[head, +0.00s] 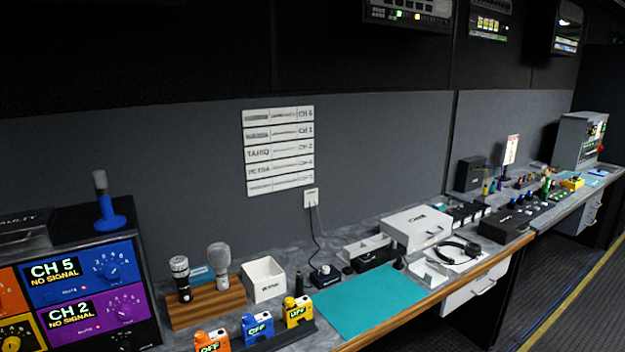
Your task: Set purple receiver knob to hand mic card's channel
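The purple receiver (75,317) is at the lower left, in a stack of receivers. Its display (71,314) reads CH 2, NO SIGNAL. Its round purple knob (126,313) sits on the right of its face in a ring of small numbers; its pointer is too small to read. Two hand mics (219,265) stand on a wooden block (205,304). My gripper is not in view.
The blue receiver (80,272) above reads CH 5, NO SIGNAL; a blue-based microphone (107,212) stands on top. Orange, blue and yellow packs (257,328) reading OFF stand in front of the wooden block. A teal mat (370,300) lies clear on the desk. Headphones (460,250) lie farther right.

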